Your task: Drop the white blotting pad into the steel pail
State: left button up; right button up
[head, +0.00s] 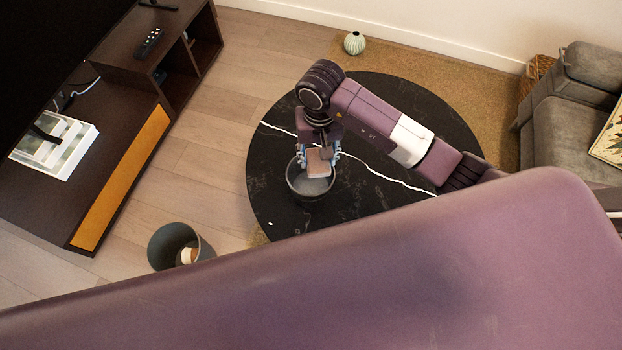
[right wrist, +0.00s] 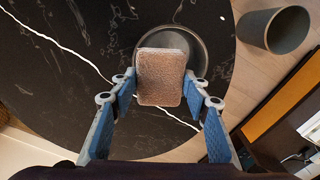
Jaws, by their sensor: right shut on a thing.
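The blotting pad (right wrist: 162,77) looks pinkish-tan and textured rather than white; it shows in the head view too (head: 319,162). My right gripper (head: 318,158) is shut on it, with the blue fingers on either side in the right wrist view (right wrist: 160,98). A round grey pail (head: 302,187) stands on the black table beneath the pad. In the right wrist view, the pad hides much of the pail (right wrist: 200,52). The pad appears above the opening; how high cannot be told exactly. My left gripper is not in view.
The round black table (head: 400,105) is mostly clear. A dark grey bin (head: 165,240) with something pale in it stands on the floor; it also shows in the right wrist view (right wrist: 272,48). A dark cabinet (head: 110,130) is left, a grey sofa (head: 565,115) right.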

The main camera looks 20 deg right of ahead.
jog(key=o, duration=1.1)
notch_tip(320, 180, up, 12)
jog(key=shift+a, duration=0.1)
